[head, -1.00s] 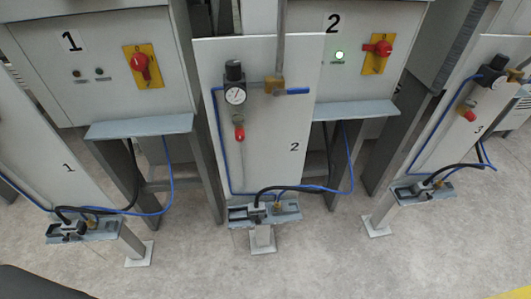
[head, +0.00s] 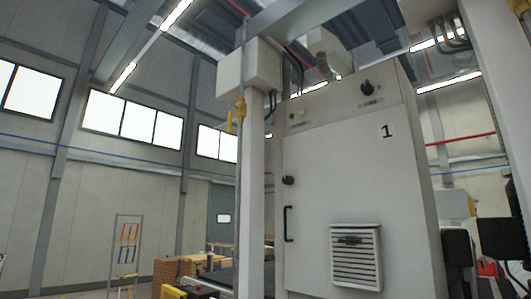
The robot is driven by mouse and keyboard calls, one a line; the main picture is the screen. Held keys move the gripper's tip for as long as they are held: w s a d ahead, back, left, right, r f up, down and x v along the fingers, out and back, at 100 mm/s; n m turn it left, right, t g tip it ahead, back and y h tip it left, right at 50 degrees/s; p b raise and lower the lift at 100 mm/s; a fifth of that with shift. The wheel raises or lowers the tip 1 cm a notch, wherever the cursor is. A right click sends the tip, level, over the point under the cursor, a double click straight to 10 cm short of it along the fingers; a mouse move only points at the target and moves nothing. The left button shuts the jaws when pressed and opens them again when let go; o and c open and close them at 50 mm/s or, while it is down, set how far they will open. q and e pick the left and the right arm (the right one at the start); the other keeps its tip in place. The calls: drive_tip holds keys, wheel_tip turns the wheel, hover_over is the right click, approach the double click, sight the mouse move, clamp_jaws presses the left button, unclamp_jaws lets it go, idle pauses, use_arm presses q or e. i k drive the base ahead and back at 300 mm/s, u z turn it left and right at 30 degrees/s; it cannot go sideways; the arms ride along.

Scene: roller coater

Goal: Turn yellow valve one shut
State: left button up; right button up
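A small yellow valve (head: 240,106) sits on a thin vertical pipe, left of a pale post and high in the head view. Its yellow handle appears to hang downward beside the pipe, though it is small and its exact angle is hard to tell. A grey cabinet (head: 350,170) marked 1 stands to the right of the post. Neither of my grippers is in view.
A pale box (head: 250,66) is fixed at the top of the post (head: 251,185). Wooden pallets (head: 175,270) and a rack with coloured items (head: 127,245) stand at the lower left. The floor in front is out of view.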

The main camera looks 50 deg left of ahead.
sight(230, 118)
drive_tip(key=u, duration=2.1)
drive_tip(key=i, duration=0.4)
drive_tip(key=z, duration=1.15)
